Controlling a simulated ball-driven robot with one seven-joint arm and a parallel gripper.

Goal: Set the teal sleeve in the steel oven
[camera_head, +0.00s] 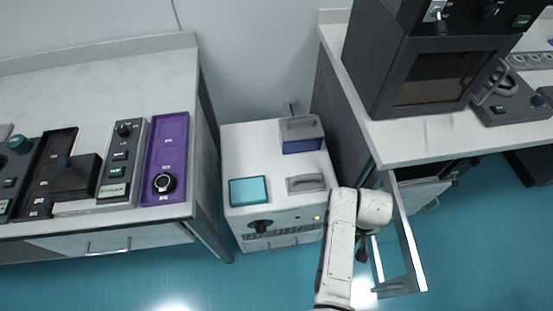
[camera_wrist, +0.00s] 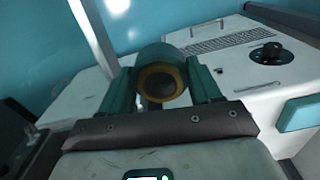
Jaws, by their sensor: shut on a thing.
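My gripper (camera_wrist: 160,82) is shut on the teal sleeve (camera_wrist: 160,55), a short cylinder with a brass-coloured ring around a dark bore at its near end. The sleeve lies between the two fingers in the wrist view. In the head view my arm reaches down beside the white cabinet, and I cannot make out the sleeve there. The oven (camera_head: 432,75) is a dark grey box with a brown window and a bar handle at its right. It stands on the right-hand table, above and to the right of my arm, and its door looks closed.
A white floor cabinet (camera_head: 263,165) with a teal block (camera_head: 248,190) stands between the tables; its knob (camera_wrist: 268,53) shows in the wrist view. A pale open frame (camera_head: 412,255) juts from under the right table (camera_head: 430,138). The left table holds several instruments, including a purple tray (camera_head: 168,140).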

